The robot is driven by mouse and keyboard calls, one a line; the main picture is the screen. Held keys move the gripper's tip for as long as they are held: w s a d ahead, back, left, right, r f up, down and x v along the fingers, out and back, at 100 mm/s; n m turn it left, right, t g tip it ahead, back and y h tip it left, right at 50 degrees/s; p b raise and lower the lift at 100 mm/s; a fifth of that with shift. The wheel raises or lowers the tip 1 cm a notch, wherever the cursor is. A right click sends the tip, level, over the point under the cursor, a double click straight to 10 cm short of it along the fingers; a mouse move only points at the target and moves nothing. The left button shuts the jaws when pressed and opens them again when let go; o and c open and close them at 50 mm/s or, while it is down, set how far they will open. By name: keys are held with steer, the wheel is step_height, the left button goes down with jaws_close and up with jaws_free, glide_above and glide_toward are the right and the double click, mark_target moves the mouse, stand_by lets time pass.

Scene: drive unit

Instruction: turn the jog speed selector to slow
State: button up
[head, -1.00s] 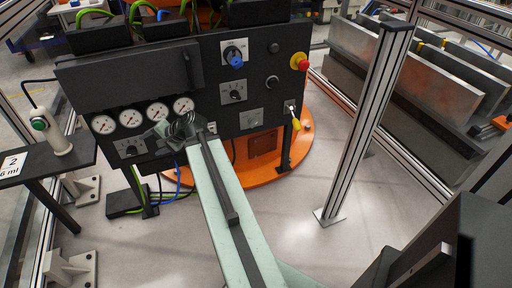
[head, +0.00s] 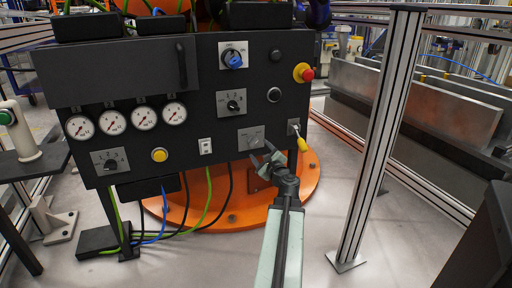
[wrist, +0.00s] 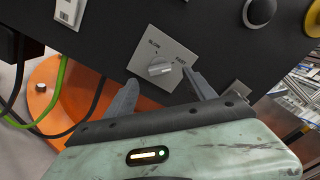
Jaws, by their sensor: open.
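The jog speed selector (wrist: 160,67) is a pale round knob on a grey square plate, with SLOW marked at its upper left and FAST at its right in the wrist view. Its plate (head: 250,138) also shows low on the black panel in the head view, partly behind my gripper. Which mark the knob points to is too small to tell surely. My gripper (wrist: 163,84) is open and empty, its two fingers reaching toward the plate, one on each side of the knob. My gripper (head: 268,158) stands at the plate's lower right in the head view; contact cannot be told.
The black panel (head: 200,110) also carries gauges, a blue-handled switch (head: 233,60), a dark rotary selector (head: 233,105), a red emergency button (head: 304,73) and a yellow-tagged key (head: 299,138). A metal post (head: 375,140) stands to the right. Cables hang below the panel.

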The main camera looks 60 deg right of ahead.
mark_target(254, 145)
steer(key=x, duration=0.7)
steer(key=shift+s, duration=0.1)
steer(key=c, duration=1.2)
steer(key=shift+d, duration=0.5)
steer(key=shift+c, duration=0.8)
steer(key=shift+a, duration=0.45)
steer(key=shift+a+n, duration=0.1)
steer(key=shift+n, duration=0.4)
steer(key=n, duration=0.6)
steer(key=shift+a+f+n, duration=0.15)
steer(key=shift+f+n, duration=0.05)
steer(key=shift+n, duration=0.1)
steer(key=n, duration=0.5)
steer(key=shift+f+b, duration=0.15)
steer(key=shift+b, duration=0.2)
steer(key=n, duration=0.5)
steer(key=shift+n, duration=0.3)
